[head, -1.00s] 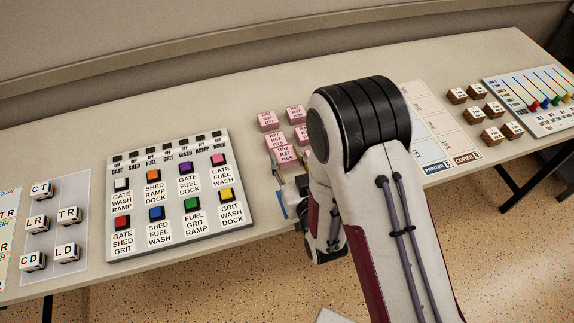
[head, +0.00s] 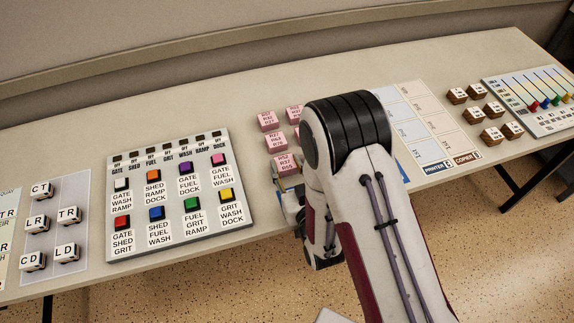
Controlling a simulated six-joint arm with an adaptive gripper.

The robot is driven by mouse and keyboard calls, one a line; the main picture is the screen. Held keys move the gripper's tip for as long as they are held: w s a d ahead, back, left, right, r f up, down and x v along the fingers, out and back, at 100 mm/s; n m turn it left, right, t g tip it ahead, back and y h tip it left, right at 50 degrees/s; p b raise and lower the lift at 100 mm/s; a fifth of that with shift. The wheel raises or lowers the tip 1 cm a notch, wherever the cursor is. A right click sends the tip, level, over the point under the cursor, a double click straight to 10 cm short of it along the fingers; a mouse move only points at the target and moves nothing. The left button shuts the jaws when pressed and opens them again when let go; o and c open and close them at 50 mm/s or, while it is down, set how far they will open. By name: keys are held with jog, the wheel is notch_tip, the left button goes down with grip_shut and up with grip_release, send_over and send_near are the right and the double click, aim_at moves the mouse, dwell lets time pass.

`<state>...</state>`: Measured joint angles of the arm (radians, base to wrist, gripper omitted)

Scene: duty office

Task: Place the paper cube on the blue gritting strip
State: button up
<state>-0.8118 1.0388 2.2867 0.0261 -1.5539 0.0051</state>
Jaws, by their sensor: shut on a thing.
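The paper cubes are pink with printed codes. The front one (head: 287,164) is at my gripper (head: 287,184), which is shut on it. The fingertips are small here and partly hidden by the cube and my arm, so I cannot tell whether the cube is clear of the table. Other pink cubes (head: 267,121) stand just behind it. A blue patch (head: 403,173), which may be the gritting strip, shows to the right of my arm near the table's front edge. My arm hides the rest of it.
A grey button panel (head: 235,210) lies left of my gripper. A PRINTER/COPIER sheet (head: 428,125) and brown labelled cubes (head: 492,137) are to the right, with a slider board (head: 550,125) beyond. White lettered cubes (head: 68,216) are far left. The table's back strip is clear.

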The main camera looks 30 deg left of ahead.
aim_at(287, 171)
jog(key=shift+f, duration=0.1)
jog(key=o, duration=1.1)
jog(key=shift+s+d, duration=0.1)
jog(key=shift+f+v, duration=0.2)
jog(key=shift+v, duration=3.6)
jog(key=shift+s, duration=0.1)
